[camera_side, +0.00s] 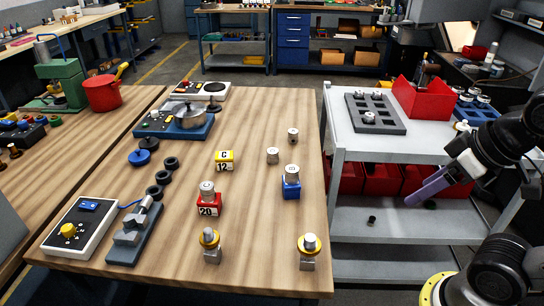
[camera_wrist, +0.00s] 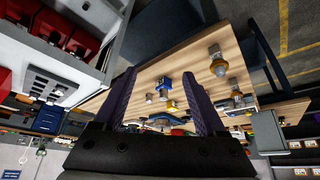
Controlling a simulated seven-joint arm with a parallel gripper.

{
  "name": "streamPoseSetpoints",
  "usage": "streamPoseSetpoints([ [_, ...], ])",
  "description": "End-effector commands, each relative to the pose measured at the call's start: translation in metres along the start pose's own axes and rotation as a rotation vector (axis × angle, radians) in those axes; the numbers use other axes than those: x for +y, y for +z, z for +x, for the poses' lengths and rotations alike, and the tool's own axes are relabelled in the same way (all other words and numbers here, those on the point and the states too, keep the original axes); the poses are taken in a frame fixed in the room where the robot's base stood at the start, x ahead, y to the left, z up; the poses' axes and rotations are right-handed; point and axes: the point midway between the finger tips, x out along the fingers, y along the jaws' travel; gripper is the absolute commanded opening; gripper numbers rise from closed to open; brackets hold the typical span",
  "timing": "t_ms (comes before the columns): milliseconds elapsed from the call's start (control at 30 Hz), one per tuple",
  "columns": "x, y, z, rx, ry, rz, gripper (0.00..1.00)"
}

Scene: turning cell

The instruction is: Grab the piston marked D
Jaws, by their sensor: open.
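Several small silver pistons stand on the wooden table in the side view, and I cannot read a D on any. One piston (camera_side: 293,135) is at the back right, with another piston (camera_side: 272,155) just nearer. One piston (camera_side: 292,171) sits on a blue block (camera_side: 291,189), and another piston (camera_side: 207,188) on a red block (camera_side: 209,206) marked 20. A yellow block (camera_side: 225,161) is marked C and 12. My gripper (camera_side: 410,200) is right of the table, in front of the cart, apart from every piston. In the wrist view my gripper (camera_wrist: 160,75) has its purple fingers spread and empty.
A grey cart (camera_side: 350,150) with a dark slotted tray (camera_side: 384,127) and red bins (camera_side: 378,180) stands right of the table. Two yellow-ringed fixtures (camera_side: 309,246) (camera_side: 210,240) stand at the table front. A control box (camera_side: 80,228) is at the front left.

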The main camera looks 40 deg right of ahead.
Motion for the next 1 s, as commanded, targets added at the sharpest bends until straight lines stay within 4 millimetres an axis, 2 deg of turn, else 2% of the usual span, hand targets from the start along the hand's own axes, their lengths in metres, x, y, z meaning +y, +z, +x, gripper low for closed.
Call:
streamPoseSetpoints([
  [200, 0.0, 0.0, 0.0, 0.0, 0.0, 0.0, 0.74],
  [267, 0.0, 0.0, 0.0, 0.0, 0.0, 0.0, 0.8],
  [567, -0.001, -0.003, -0.002, 0.011, -0.002, -0.023, 0.8],
  [667, -0.002, -0.029, -0.016, 0.072, -0.007, -0.046, 0.8],
  [767, -0.003, -0.068, -0.027, 0.113, -0.011, -0.07, 0.8],
  [867, -0.004, -0.119, -0.031, 0.135, -0.015, -0.092, 0.8],
  [1000, -0.002, -0.19, -0.018, 0.139, -0.02, -0.115, 0.8],
])
